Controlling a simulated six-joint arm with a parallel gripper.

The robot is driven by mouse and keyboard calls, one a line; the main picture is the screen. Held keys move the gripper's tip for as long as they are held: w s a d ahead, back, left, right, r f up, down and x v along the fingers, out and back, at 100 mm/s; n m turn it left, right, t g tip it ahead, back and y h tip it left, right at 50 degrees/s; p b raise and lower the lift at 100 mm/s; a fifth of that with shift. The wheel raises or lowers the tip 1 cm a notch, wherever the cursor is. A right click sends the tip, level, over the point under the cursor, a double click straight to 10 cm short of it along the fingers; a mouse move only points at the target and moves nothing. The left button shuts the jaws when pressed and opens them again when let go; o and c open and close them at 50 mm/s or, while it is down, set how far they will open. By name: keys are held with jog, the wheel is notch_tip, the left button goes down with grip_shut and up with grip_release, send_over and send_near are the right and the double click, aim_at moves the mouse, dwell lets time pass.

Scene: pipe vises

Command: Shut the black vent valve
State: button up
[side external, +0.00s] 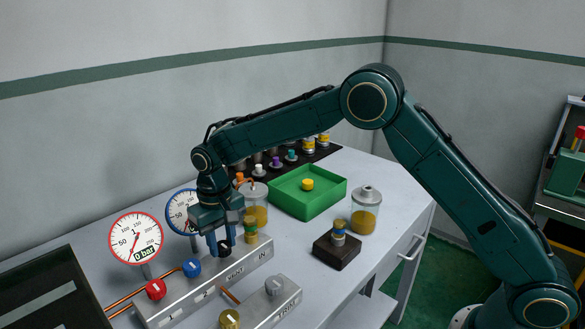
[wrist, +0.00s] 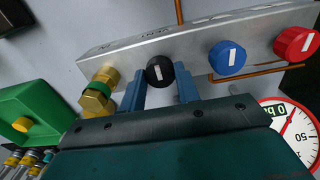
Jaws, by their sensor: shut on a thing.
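The black vent valve (side external: 225,251) is a round knob on the grey manifold block, beside the VENT label. In the wrist view the black knob (wrist: 159,72) shows a white line running roughly up and down the picture, across the block's length. My gripper (side external: 221,246) reaches down over it from above. In the wrist view my blue gripper fingers (wrist: 160,84) are shut on the knob, one on each side. The fingers partly hide the knob in the side view.
Blue (side external: 192,267) and red (side external: 156,289) knobs share the manifold (side external: 180,308); a brass fitting (side external: 251,229) stands close on the other side. A red-rimmed gauge (side external: 136,238) displays 0 bar. A green tray (side external: 322,203), jars and a dark block (side external: 337,255) stand to the right.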

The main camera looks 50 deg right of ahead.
aim_at(223, 245)
jog(key=o, duration=1)
jog(key=shift+r, duration=0.1)
notch_tip(223, 245, up, 14)
jog(key=shift+f, duration=0.1)
